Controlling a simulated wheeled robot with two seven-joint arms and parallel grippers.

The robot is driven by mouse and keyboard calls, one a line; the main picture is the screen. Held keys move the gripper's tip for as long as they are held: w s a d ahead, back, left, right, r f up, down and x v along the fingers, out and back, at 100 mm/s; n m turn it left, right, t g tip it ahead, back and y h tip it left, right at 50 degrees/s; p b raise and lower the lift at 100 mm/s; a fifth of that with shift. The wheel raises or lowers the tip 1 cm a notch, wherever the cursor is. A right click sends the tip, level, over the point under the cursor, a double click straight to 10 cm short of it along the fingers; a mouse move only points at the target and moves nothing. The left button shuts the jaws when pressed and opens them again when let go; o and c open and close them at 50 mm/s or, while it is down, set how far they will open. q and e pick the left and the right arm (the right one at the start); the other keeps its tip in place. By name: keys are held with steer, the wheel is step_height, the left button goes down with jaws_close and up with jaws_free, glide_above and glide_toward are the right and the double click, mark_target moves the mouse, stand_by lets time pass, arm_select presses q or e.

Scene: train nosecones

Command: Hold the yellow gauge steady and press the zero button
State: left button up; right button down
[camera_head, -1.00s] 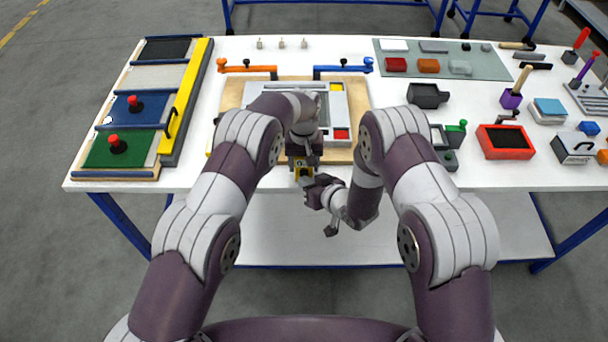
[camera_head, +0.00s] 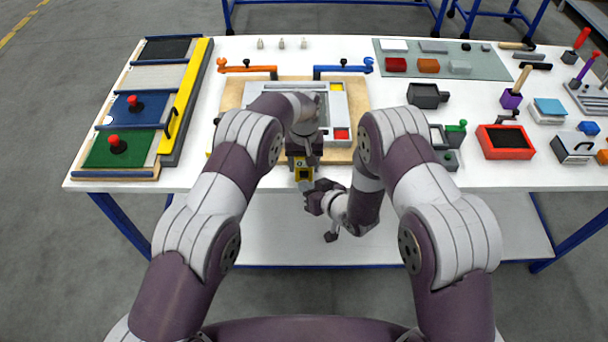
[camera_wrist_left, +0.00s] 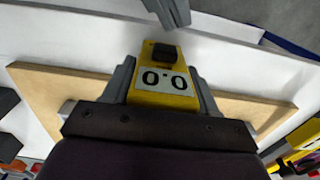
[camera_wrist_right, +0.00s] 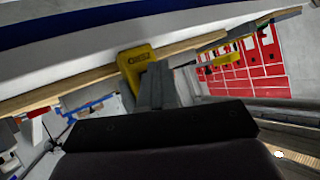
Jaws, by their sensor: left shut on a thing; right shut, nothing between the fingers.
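The yellow gauge (camera_head: 303,174) is held by my left gripper (camera_head: 303,160) at the front edge of the table. In the left wrist view the gauge (camera_wrist_left: 165,98) sits between both fingers; its display reads 0.0 and a black button (camera_wrist_left: 164,51) is above it. My right gripper (camera_head: 310,190) is shut and empty just beside the gauge. Its shut tips (camera_wrist_left: 168,12) show in the left wrist view, a small gap away from the button. In the right wrist view the gauge (camera_wrist_right: 137,62) is partly hidden behind my right fingers (camera_wrist_right: 155,82).
A wooden board with a grey framed fixture (camera_head: 352,105) lies behind the gauge. An orange clamp (camera_head: 247,69) and a blue clamp (camera_head: 343,69) stand behind it. A panel with green and blue boards (camera_head: 120,150) is at left. A red-orange tray (camera_head: 505,141) and small tools are at right.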

steer(key=shift+s, duration=2.55)
arm_select(q)
steer(key=o, duration=1.3)
steer(key=shift+c, duration=0.2)
